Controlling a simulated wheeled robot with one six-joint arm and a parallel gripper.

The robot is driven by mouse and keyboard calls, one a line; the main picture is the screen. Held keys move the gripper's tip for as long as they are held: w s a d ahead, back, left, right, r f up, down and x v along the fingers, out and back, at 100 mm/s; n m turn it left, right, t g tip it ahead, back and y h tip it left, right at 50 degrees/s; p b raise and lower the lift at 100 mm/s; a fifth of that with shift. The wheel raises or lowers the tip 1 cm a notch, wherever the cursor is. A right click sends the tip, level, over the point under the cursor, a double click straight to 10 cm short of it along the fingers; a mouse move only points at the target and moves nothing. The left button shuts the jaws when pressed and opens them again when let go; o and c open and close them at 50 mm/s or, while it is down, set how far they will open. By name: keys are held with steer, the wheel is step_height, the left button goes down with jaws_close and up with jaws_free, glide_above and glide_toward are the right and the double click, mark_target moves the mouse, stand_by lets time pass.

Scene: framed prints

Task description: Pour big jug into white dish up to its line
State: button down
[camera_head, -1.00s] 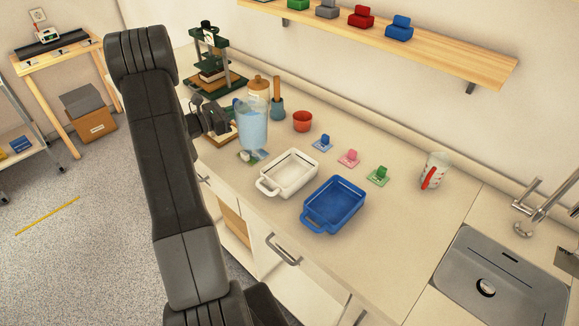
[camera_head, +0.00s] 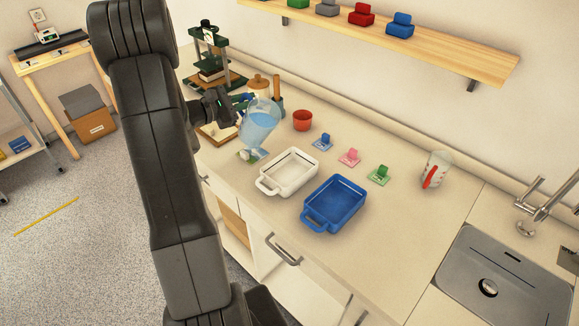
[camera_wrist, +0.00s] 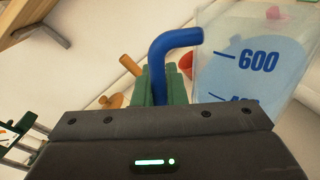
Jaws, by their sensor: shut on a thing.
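The big jug (camera_head: 259,124) is clear with a blue handle and holds light blue liquid. My gripper (camera_head: 238,101) is shut on its handle, left of the jug. The jug is tilted to the right, above the counter and behind the white dish. In the wrist view the blue handle (camera_wrist: 158,70) sits between green finger pads, and the jug wall (camera_wrist: 250,55) shows a 600 mark. The white dish (camera_head: 270,189) stands on the counter in front of the jug and looks empty. I cannot make out a line in it.
A blue dish (camera_head: 333,205) stands right of the white one. A sink (camera_head: 500,280) is at right.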

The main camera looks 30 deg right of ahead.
mark_target(257, 105)
steer(key=shift+s+d+r+m, duration=0.1)
steer(key=shift+s+r+m, duration=0.15)
steer(key=shift+s+m, duration=0.1)
steer(key=shift+s+r, duration=0.1)
steer(key=shift+s, duration=0.1)
steer(key=shift+s+d+r+m+t+y+b, duration=0.15)
steer(key=shift+s+r+m+t+y+b, duration=0.25)
steer(key=shift+m, duration=0.45)
steer(key=shift+s+d+r+m+b, duration=0.15)
steer(key=shift+s+m+b, duration=0.1)
steer(key=shift+s+m, duration=0.45)
stand_by(1.2)
steer(key=shift+s+d+f+m+b, duration=0.15)
steer(key=shift+s+f+m+b, duration=0.3)
steer(key=shift+f+m+b, duration=0.3)
stand_by(1.5)
steer(key=shift+s+d+r+m+t, duration=0.15)
steer(key=shift+s+m+t, duration=0.25)
steer(key=shift+s+m, duration=0.25)
stand_by(1.8)
